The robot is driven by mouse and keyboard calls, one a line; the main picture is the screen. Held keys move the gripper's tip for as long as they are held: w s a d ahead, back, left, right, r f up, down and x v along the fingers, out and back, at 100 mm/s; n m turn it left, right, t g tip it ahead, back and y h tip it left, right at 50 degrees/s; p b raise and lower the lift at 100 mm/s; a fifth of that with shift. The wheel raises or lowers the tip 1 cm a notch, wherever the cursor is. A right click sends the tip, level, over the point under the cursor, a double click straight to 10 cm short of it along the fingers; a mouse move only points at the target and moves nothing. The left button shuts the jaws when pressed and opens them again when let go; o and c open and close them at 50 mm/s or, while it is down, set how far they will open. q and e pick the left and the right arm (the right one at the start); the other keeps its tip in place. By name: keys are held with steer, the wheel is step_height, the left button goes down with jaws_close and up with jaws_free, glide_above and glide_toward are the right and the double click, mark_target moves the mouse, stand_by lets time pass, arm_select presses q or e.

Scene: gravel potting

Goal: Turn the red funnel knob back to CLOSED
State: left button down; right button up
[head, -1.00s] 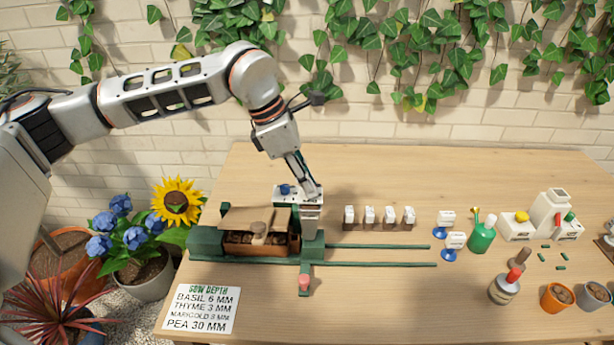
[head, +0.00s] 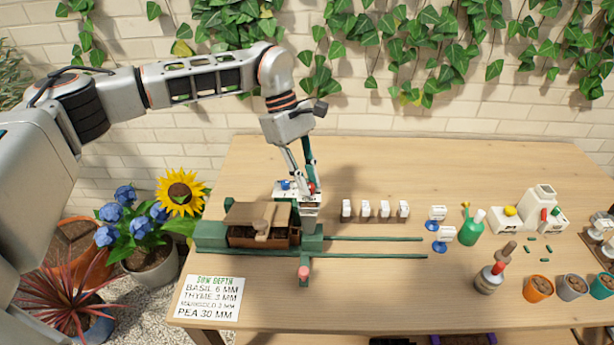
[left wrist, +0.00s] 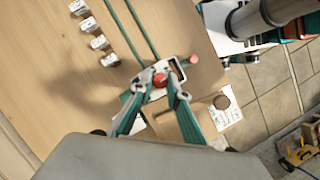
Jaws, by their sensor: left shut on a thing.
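The white funnel box (head: 310,208) stands on the green rail frame, at the right end of the wooden seed tray (head: 258,237). Its red knob (head: 311,188) is on top, mostly covered by my left gripper (head: 307,187). In the left wrist view the red knob (left wrist: 159,80) sits between the two fingertips of my left gripper (left wrist: 158,84), which is shut on it. A blue part (head: 286,185) shows on the box's left side. Any CLOSED marking is too small to read. My right gripper is in neither view.
Two green rails (head: 375,239) run right from the funnel. Several white blocks (head: 365,209) stand in a row behind them. A green bottle (head: 470,230) and pots (head: 538,288) are farther right. A sow depth card (head: 211,297) lies front left.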

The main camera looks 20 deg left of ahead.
arm_select(q)
steer(key=shift+w+r+m, duration=0.1)
steer(key=shift+m, duration=0.5)
steer(key=c, duration=2)
jaws_free()
steer(key=shift+o, duration=0.4)
steer(key=v, duration=1.2)
steer(key=shift+w+d, duration=0.15)
